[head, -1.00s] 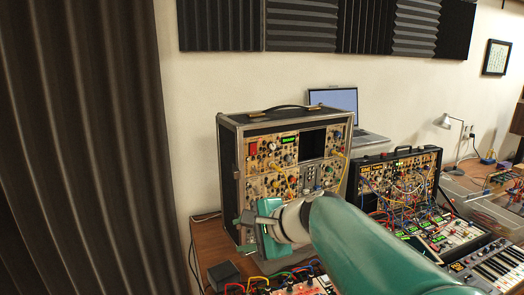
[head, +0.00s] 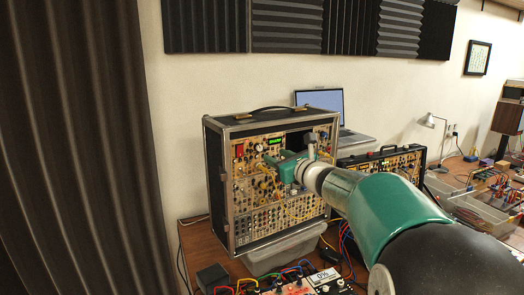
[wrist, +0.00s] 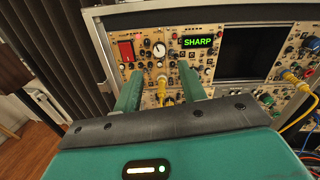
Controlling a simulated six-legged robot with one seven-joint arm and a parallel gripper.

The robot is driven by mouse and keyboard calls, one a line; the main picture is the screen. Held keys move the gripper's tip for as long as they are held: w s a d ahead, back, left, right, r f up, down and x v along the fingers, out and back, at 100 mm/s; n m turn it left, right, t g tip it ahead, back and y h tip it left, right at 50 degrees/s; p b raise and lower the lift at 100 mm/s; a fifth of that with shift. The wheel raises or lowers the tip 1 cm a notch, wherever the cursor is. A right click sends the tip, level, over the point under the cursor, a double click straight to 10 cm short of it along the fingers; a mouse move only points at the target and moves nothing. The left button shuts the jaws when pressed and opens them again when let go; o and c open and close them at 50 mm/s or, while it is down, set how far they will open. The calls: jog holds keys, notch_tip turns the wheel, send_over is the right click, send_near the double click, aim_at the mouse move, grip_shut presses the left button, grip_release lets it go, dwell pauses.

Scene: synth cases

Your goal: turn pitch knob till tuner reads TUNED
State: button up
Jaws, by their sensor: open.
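The tall synth case (head: 216,185) stands upright on the table, its panel full of knobs and jacks. The tuner display (wrist: 196,42) reads SHARP in green in the wrist view; it is a small green patch in the head view (head: 275,141). A white knob with a dark pointer (wrist: 159,49) sits left of the tuner, probably the pitch knob; no label is readable. My gripper (wrist: 161,68) is open and empty, its green fingers pointing at the panel on either side of the white knob's line. Contact cannot be told. In the head view my gripper (head: 279,163) covers part of the panel.
A yellow cable (wrist: 166,88) is plugged in below the white knob, between my fingers. A red module (wrist: 126,50) is to the left and a dark screen (wrist: 246,64) to the right. A second synth case (head: 388,161) and a laptop (head: 322,103) stand to the right.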

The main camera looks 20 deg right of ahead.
aim_at(260, 148)
jog(key=w, duration=0.2)
jog(key=w+a, duration=0.1)
jog(key=w, duration=0.5)
jog(key=shift+a, duration=0.2)
grip_shut()
